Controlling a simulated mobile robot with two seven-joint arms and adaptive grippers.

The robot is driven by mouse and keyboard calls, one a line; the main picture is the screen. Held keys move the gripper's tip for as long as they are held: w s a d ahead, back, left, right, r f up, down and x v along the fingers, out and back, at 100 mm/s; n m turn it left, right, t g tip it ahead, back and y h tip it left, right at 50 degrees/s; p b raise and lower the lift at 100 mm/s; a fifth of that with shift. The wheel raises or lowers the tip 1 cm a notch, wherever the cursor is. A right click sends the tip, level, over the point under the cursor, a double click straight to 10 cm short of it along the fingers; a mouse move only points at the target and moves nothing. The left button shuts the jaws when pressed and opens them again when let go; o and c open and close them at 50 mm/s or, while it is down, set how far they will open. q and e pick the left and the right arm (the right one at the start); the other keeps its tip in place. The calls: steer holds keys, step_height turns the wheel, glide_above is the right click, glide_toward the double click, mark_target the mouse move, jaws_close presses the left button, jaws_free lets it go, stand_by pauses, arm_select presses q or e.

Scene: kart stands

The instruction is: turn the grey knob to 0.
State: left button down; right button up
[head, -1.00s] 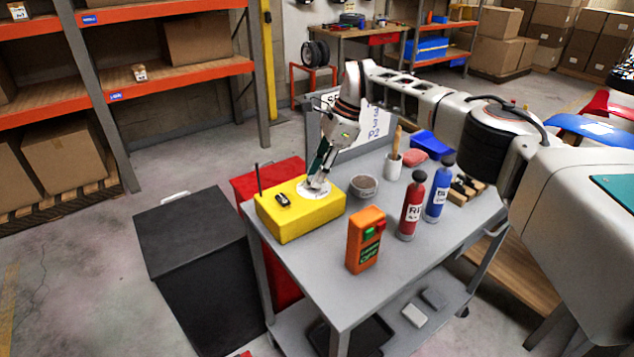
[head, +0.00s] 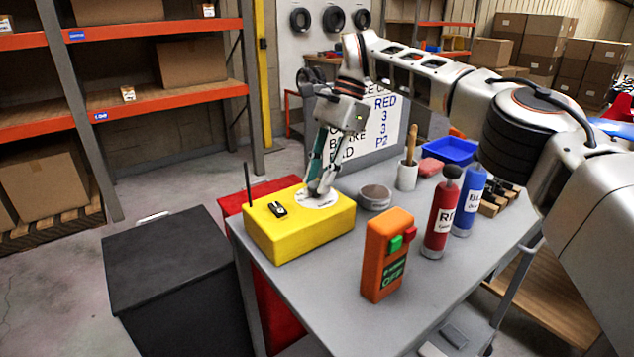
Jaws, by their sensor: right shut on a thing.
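A yellow box (head: 300,235) sits on the grey cart top, with a black antenna at its back left corner and a small black switch (head: 277,209) on its top. A round white dial plate (head: 331,200) is on the right part of its top. My right gripper (head: 319,191) points down onto the middle of this plate and is shut there. The grey knob is mostly hidden by the fingertips, so its pointer and the dial marks cannot be read. My left gripper is not in view.
On the cart (head: 335,290) stand an orange box (head: 386,262) with green and red buttons, red (head: 441,215) and blue (head: 468,205) bottles, a round grey tin (head: 375,196), a white cup (head: 406,176) and a blue tray (head: 452,149). A sign board (head: 385,130) stands behind.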

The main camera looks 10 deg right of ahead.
steer(key=shift+f, duration=0.15)
stand_by(0.3)
steer(key=o, duration=1.1)
